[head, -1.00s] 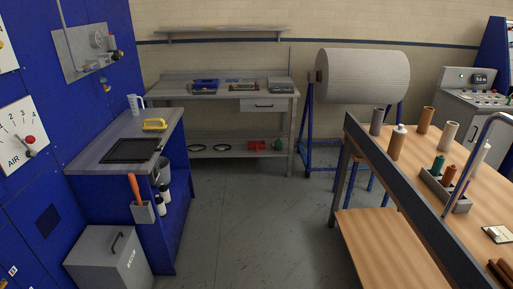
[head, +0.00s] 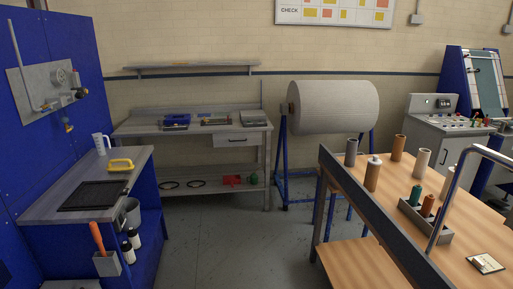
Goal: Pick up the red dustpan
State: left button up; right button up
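A small red object (head: 232,180), which looks like the red dustpan, lies on the lower shelf (head: 206,188) of the grey workbench at the back. It is small and far off, so its exact shape is hard to tell. A small green item (head: 252,179) sits just to its right. Two dark rings lie on the same shelf to its left. Neither of my grippers shows in the head view.
A blue-sided counter (head: 50,203) with a yellow-handled tool (head: 121,165) stands at left. A wooden table (head: 455,229) with spools fills the right. A large white roll (head: 335,107) stands behind it. Grey floor (head: 225,240) is clear between them, up to the workbench.

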aim_at(231, 178)
jog(key=i, duration=2.55)
jog(key=i+j+z, duration=0.1)
jog(key=i, duration=1.2)
jog(key=i+j, duration=0.15)
jog(key=i, duration=1.15)
